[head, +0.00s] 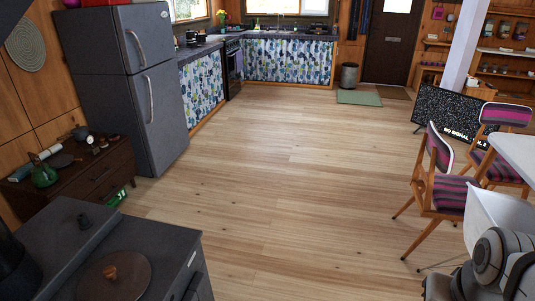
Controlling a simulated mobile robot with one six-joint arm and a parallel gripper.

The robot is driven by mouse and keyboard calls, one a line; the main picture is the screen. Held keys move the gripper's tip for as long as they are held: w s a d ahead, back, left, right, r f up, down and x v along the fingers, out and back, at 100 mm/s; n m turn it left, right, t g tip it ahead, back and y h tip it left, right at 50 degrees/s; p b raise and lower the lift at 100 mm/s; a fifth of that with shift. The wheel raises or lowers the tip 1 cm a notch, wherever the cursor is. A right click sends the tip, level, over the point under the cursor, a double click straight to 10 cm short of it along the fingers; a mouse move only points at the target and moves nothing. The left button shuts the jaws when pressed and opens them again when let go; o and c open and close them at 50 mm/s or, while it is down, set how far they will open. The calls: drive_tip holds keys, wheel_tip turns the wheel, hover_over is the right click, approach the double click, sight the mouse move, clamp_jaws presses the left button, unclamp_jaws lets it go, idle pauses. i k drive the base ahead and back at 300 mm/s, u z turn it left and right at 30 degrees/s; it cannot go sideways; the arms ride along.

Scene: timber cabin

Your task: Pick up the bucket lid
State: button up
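A grey bucket-like bin (348,79) stands upright on the floor at the far end of the room, left of the dark door. Its top is small in the picture, and I cannot tell whether a lid sits on it. A round brown lid-like disc with a knob (113,278) lies on the dark stove-like unit at the lower left; I cannot tell whether it is the bucket lid. Grey rounded parts of my arm show at the lower right corner. My gripper's fingers are not in view.
The wooden floor (270,180) is clear through the middle. Chairs with striped seats (451,193) and a white table (518,150) stand at right. A grey fridge (128,85) and low drawer cabinet (92,178) line the left. A green mat (359,98) lies by the bin.

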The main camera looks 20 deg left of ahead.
sight(125, 275)
drive_tip(key=i, duration=1.45)
drive_tip(key=u, duration=3.4)
drive_tip(key=i, duration=1)
drive_tip(key=z, duration=0.05)
